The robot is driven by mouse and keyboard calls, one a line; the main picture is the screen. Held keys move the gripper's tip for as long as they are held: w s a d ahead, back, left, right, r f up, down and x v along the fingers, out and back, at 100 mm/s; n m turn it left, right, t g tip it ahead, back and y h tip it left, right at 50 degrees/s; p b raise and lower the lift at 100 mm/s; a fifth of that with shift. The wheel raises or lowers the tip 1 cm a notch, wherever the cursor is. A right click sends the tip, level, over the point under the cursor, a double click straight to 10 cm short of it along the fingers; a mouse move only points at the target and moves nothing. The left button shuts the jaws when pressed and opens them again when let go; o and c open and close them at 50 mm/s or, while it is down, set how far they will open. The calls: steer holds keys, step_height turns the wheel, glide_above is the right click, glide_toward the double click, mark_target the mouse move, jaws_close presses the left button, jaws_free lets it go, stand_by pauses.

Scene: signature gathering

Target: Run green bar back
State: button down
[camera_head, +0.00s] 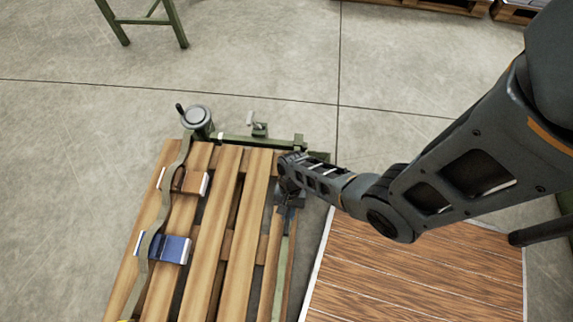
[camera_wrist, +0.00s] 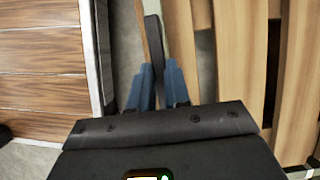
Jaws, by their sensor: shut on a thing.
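A green bar (camera_head: 235,139) runs across the far end of a slatted wooden pallet (camera_head: 208,235), with a round grey handwheel (camera_head: 196,116) at its left end. My gripper (camera_head: 288,198) is low over the pallet's right edge, on the near side of that bar. In the wrist view its blue fingers (camera_wrist: 158,85) are closed on a narrow dark piece (camera_wrist: 153,42). I cannot tell whether this piece belongs to the green bar. A pale greenish strip (camera_head: 280,262) runs toward me below the gripper. My arm and fingers hide part of the right corner.
A blue block (camera_head: 173,249), a brown block (camera_head: 190,181) and a wavy grey strip (camera_head: 150,235) lie on the pallet's left slats. A brown plank panel (camera_head: 420,270) lies close on the right. Floor (camera_head: 70,150) is clear on the left; a green stand (camera_head: 150,21) is far left.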

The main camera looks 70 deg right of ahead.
steer(key=shift+s, duration=0.4)
steer(key=c, duration=1.3)
jaws_free()
steer(key=shift+o, duration=1.1)
steer(key=shift+w, duration=0.1)
steer(key=shift+p+v, duration=1.6)
steer(key=shift+v, duration=2.3)
